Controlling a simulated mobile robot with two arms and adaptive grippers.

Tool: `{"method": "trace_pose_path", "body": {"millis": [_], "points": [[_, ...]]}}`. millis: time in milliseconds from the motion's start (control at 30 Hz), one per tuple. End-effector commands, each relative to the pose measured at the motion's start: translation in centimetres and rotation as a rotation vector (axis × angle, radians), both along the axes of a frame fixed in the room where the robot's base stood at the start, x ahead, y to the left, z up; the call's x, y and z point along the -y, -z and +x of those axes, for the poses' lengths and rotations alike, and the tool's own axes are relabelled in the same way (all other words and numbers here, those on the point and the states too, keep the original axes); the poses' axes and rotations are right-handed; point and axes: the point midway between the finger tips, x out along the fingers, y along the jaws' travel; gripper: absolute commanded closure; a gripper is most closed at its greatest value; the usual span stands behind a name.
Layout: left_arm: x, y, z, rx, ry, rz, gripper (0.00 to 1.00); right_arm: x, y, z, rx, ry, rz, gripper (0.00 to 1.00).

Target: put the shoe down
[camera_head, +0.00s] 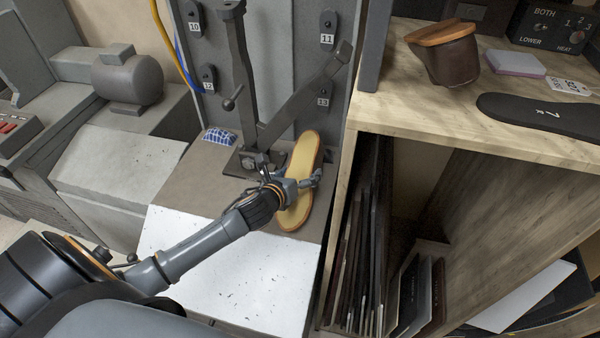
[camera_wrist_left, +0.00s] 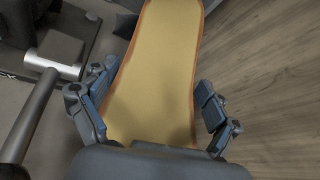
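The shoe (camera_head: 303,152) shows its yellow-tan sole with an orange-brown rim, facing up toward the head camera. It is long and slanted, in front of the grey machine panel, just left of the wooden bench. My left gripper (camera_head: 303,184) is across its nearer half, one finger on each side. I cannot tell whether the shoe touches the surface below. The shoe's upper is hidden. My right gripper is not in view.
A dark lever mechanism (camera_head: 240,90) stands close left of the shoe. A blue patterned object (camera_head: 219,136) lies behind left. A white speckled surface (camera_head: 235,265) is in front. The wooden bench (camera_head: 420,115) at right holds a brown shoe (camera_head: 446,58) and a black sole (camera_head: 540,114).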

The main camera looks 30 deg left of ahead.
Motion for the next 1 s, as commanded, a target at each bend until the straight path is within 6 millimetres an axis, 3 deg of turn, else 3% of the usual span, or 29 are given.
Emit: {"method": "trace_pose_path", "body": {"millis": [533, 1000], "points": [[0.0, -0.4, -0.5, -0.002, 0.001, 0.001, 0.0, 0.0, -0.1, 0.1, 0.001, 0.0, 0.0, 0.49], [0.1, -3.5, -8.6, -0.003, 0.003, 0.001, 0.0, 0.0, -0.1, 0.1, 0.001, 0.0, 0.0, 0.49]]}}
